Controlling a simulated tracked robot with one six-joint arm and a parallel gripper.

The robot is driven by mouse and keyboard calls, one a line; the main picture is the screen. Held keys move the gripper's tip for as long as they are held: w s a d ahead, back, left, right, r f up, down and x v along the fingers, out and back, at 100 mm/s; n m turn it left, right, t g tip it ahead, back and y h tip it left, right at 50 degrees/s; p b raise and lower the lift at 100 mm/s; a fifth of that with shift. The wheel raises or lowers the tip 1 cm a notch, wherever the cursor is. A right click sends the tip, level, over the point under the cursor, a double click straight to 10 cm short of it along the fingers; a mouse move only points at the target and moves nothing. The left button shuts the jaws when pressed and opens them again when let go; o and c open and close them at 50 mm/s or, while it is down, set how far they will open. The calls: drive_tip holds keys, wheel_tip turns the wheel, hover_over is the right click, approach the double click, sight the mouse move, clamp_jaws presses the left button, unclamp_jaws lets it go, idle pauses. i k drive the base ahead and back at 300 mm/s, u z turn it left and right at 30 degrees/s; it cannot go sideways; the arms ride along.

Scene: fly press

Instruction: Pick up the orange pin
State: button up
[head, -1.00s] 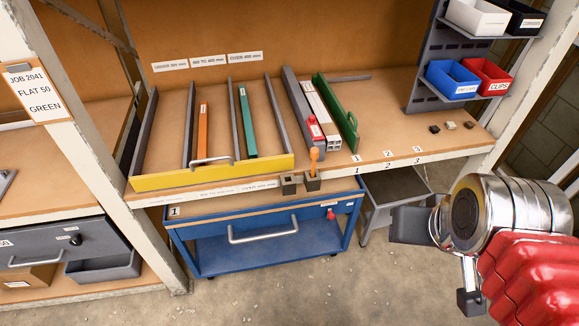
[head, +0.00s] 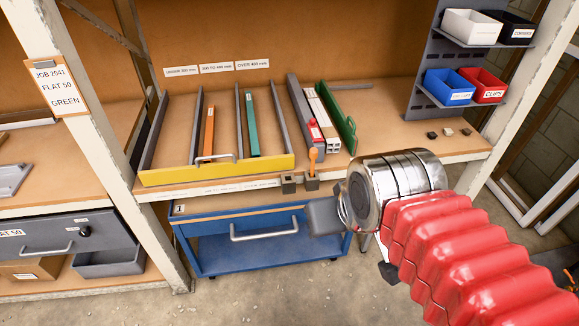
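The orange pin (head: 313,158) stands upright in a small dark socket block (head: 312,183) at the front edge of the bench, its rounded head showing above the block. Its lower end is hidden in the block. My gripper (head: 352,246) is in front of the bench, below and to the right of the pin and apart from it. Its two dark fingers are spread, with nothing seen between them. My silver wrist and red sleeve cover part of the bench front.
A second socket block (head: 289,184) is just left of the pin. A yellow-fronted tray (head: 220,170) with an orange and a green strip lies behind. A blue trolley (head: 262,240) stands below.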

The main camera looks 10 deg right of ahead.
sight(313, 154)
drive_tip(key=u, duration=0.4)
drive_tip(key=i, duration=1)
drive_tip(key=u, duration=0.05)
